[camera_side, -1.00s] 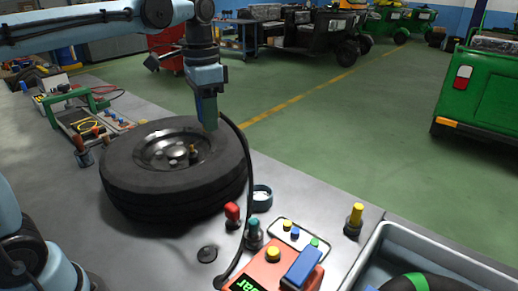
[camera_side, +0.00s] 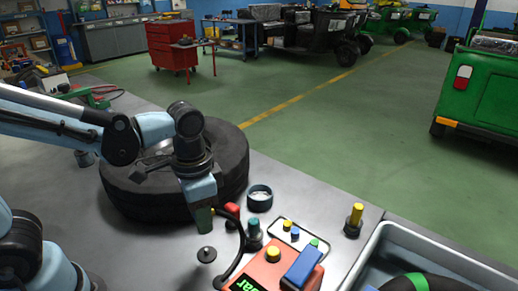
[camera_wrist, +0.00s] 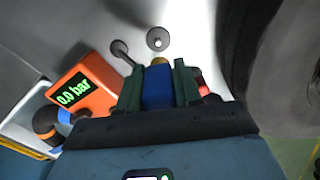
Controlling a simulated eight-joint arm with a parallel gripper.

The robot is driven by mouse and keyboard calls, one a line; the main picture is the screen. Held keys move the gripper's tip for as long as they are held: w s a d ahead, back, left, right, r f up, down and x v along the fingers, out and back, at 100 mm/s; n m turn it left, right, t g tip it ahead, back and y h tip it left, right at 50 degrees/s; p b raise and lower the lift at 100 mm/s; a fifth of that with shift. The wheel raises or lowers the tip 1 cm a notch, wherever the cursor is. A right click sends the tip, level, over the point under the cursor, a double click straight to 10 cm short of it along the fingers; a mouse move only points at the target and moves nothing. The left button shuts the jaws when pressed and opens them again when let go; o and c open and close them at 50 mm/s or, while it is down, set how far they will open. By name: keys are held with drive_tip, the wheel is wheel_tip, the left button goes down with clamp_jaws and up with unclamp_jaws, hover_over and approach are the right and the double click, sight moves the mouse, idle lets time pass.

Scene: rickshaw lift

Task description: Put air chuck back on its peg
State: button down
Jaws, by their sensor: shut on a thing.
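My gripper (camera_side: 204,226) points down in front of the tire (camera_side: 225,180), above the bench and a little above the peg. In the wrist view, the green fingers of my gripper (camera_wrist: 158,78) are shut on the air chuck (camera_wrist: 157,92), a blue body with a yellow end. In the side view the fingers mostly hide the chuck. The black hose (camera_side: 241,240) curves from the bench up to my gripper. The peg (camera_side: 206,254) has a dark round base on the bench and stands apart from the chuck. It also shows ahead of the fingers in the wrist view (camera_wrist: 157,39).
The orange gauge box (camera_side: 272,272) stands right of the peg and reads 0.0 bar in the wrist view. A red-topped piece (camera_side: 232,211), a teal-topped piece (camera_side: 254,229) and a dark round cup (camera_side: 260,198) stand close by. A grey bin (camera_side: 400,240) is at right.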

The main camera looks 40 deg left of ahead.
sight(206, 250)
drive_tip(key=shift+s+f, duration=0.2)
drive_tip(key=shift+f, duration=2.25)
drive_tip(key=shift+f, duration=1.7)
idle(1.2)
drive_tip(key=shift+c, duration=2.2)
unclamp_jaws()
drive_tip(key=shift+r, duration=3.5)
